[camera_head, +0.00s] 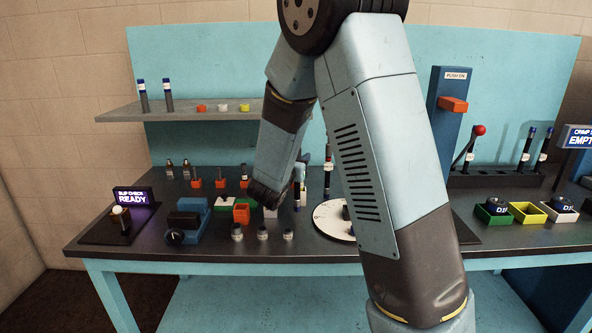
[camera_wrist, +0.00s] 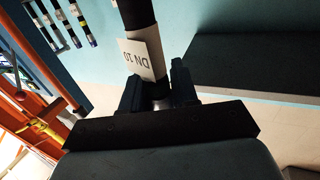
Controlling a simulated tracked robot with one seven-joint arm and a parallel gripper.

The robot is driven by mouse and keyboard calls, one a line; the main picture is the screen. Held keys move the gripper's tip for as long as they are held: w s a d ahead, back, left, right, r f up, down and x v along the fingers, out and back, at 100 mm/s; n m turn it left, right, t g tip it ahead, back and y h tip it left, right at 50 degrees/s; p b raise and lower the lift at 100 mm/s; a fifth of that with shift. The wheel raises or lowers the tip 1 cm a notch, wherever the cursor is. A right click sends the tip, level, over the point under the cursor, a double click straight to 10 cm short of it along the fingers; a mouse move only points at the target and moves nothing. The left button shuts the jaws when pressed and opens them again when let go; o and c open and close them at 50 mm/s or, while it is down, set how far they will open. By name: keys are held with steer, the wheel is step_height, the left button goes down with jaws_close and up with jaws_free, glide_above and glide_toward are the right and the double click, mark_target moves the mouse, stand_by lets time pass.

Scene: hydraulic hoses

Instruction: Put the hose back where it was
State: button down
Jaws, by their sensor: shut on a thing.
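In the wrist view my gripper (camera_wrist: 158,88) is shut on a black hose (camera_wrist: 138,14). A white tag (camera_wrist: 140,60) reading "DN 10", upside down in this view, is beside the hose just beyond the fingers. In the head view my gripper (camera_head: 299,177) is low over the middle of the bench, largely hidden by my arm. A dark hose with pale bands (camera_head: 297,194) shows just below it, upright. Whether its lower end touches the bench cannot be told. Another upright hose with a red band (camera_head: 327,170) stands just to the right.
Two blue-topped hoses (camera_head: 154,95) stand on the grey shelf (camera_head: 120,115). A black rack (camera_head: 490,181) at right holds two more. My arm hides the centre.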

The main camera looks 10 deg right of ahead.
step_height(320, 180, down, 3)
steer(key=shift+w+f, duration=0.15)
steer(key=c, duration=0.9)
jaws_free()
steer(key=shift+f, duration=0.1)
steer(key=shift+o, duration=0.2)
